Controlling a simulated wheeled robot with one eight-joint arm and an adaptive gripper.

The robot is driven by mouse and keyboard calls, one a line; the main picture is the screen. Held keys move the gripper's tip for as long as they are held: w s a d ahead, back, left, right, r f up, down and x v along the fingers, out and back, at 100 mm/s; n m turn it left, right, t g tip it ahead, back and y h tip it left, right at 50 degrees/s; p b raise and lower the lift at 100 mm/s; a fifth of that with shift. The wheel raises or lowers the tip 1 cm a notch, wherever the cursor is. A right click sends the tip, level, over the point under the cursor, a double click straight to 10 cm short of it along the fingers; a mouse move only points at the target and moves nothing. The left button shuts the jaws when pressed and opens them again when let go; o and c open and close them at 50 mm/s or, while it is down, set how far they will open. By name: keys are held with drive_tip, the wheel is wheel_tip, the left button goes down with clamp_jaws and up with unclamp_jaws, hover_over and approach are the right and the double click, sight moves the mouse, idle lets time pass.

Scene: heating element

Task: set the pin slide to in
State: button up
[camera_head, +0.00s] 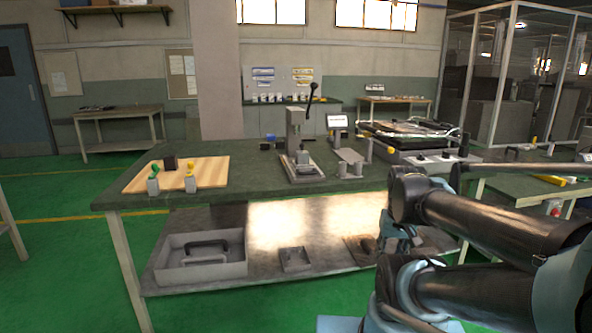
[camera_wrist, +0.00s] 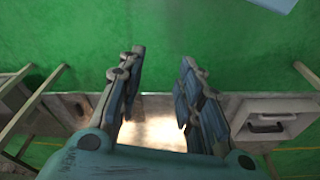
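I cannot tell for sure which part is the pin slide or how it is set. A small grey fixture (camera_head: 349,156) with upright posts stands on the green bench top, right of a lever press (camera_head: 295,135) with a black handle. In the wrist view my gripper (camera_wrist: 162,57) is open, its two fingers apart with nothing between them. Green floor and the edge of a lower shelf show behind it. The fixture does not show in the wrist view. In the head view my arm reaches in from the right, in front of the bench, with its end low and partly hidden.
A wooden board (camera_head: 205,173) with small knobbed parts lies at the bench's left. A flat machine (camera_head: 410,137) stands at the back right. A grey tray (camera_head: 200,272) sits on the lower shelf. The bench top between board and press is clear.

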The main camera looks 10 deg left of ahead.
drive_tip(key=shift+w+a, duration=0.3)
drive_tip(key=shift+w, duration=0.2)
drive_tip(key=w+a+r+n+t, duration=0.1)
drive_tip(key=w+a+r+n, duration=0.2)
drive_tip(key=w+r+n, duration=0.3)
drive_tip(key=w+a+r+n+t, duration=0.1)
drive_tip(key=w+a+r+n, duration=0.3)
drive_tip(key=w+r, duration=0.45)
drive_tip(key=w+a+r+n+t+y, duration=0.1)
drive_tip(key=w+a+r+n, duration=0.45)
drive_tip(key=w+a, duration=0.2)
drive_tip(key=w+a+r+n+t+y, duration=0.1)
drive_tip(key=w+a+r+n, duration=0.45)
drive_tip(key=w+a, duration=0.2)
drive_tip(key=x, duration=1.2)
drive_tip(key=d+x, duration=0.1)
drive_tip(key=x, duration=0.4)
drive_tip(key=shift+w+a+f, duration=0.1)
drive_tip(key=shift+w+f, duration=0.2)
drive_tip(key=shift+f, duration=0.1)
clamp_jaws()
